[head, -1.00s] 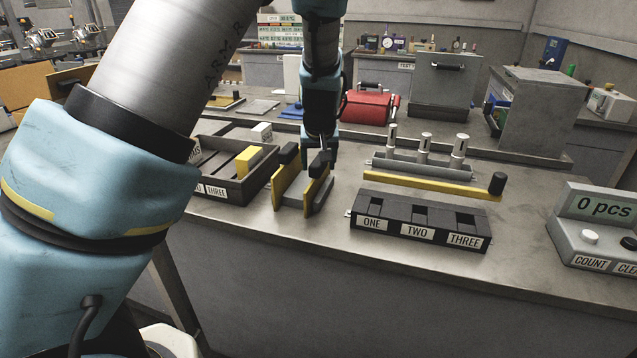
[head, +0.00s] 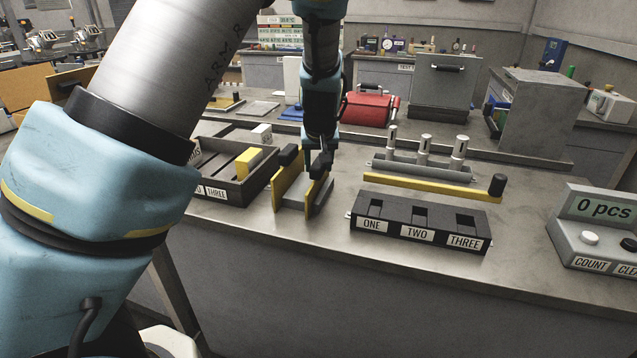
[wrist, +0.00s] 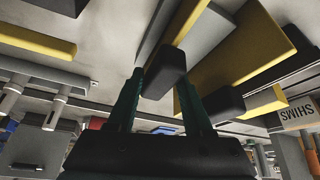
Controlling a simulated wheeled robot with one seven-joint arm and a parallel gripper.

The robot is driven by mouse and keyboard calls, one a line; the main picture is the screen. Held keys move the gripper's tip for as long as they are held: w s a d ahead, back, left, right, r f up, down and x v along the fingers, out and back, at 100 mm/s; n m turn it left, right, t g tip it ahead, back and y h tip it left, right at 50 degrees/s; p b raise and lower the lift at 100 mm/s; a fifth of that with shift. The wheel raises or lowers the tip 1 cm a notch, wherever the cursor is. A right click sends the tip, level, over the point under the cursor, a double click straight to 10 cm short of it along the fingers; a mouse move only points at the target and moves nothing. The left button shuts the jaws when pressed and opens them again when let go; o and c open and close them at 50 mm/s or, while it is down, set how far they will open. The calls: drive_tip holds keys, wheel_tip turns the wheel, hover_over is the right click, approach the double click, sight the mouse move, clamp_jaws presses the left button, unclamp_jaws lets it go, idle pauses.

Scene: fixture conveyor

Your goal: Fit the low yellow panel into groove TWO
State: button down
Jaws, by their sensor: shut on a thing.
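Two yellow panels with black handles stand upright side by side in a grey stand: a left one (head: 287,186) and a right, lower-looking one (head: 313,193). My gripper (head: 320,163) is over the right panel, shut on its black handle. In the wrist view the handle (wrist: 165,72) lies between my two dark green fingers; the other, larger panel (wrist: 245,58) is beside it. The panel's lower edge is hidden in the stand. The black fixture block (head: 390,238) has grooves labelled ONE, TWO and THREE. Groove TWO (head: 420,214) is in its middle and looks empty.
A long yellow bar (head: 425,186) with a black knob lies behind the block, before a grey base with three metal posts (head: 425,150). A dark tray (head: 235,195) with a yellow piece is at left. A counter box (head: 590,225) stands at right.

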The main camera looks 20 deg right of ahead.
drive_tip(key=shift+w+a+r, duration=0.1)
drive_tip(key=shift+r, duration=0.05)
drive_tip(key=shift+r+p, duration=1.6)
drive_tip(key=shift+r, duration=0.1)
drive_tip(key=shift+r+p, duration=0.65)
drive_tip(key=shift+r, duration=0.05)
